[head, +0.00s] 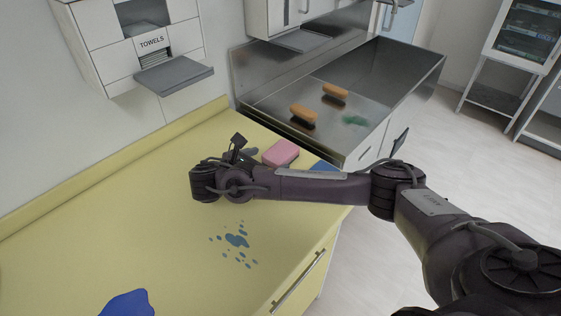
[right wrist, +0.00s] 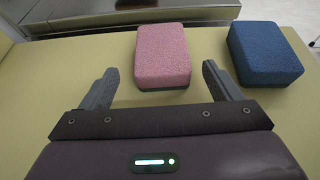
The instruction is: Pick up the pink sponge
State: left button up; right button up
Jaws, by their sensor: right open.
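The pink sponge (head: 281,153) lies flat on the yellow counter near its far end in the head view, just beyond my right arm. In the right wrist view the pink sponge (right wrist: 163,56) lies ahead, its near end between the two fingertips. My right gripper (right wrist: 158,80) is open and empty, one finger on each side of the sponge's near end with gaps on both sides. In the head view my right gripper (head: 243,150) is partly hidden behind its own wrist. My left gripper is not in view.
A blue sponge (right wrist: 265,53) lies right of the pink one; my arm partly covers it in the head view (head: 322,166). Blue spills (head: 237,241) mark the yellow counter (head: 150,215). A steel sink unit (head: 375,80) holding two orange-brown brushes (head: 335,92) stands beyond.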

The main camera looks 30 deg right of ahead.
aim_at(281, 155)
jog(key=b+x, duration=0.2)
jog(key=shift+d+f, duration=0.25)
jog(key=shift+d, duration=0.1)
jog(key=shift+w+d+f, duration=0.25)
jog(key=shift+d, duration=0.3)
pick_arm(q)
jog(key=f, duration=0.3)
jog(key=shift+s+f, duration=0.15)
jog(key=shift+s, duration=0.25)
pick_arm(e)
jog(key=shift+c, duration=0.4)
jog(key=c, duration=1)
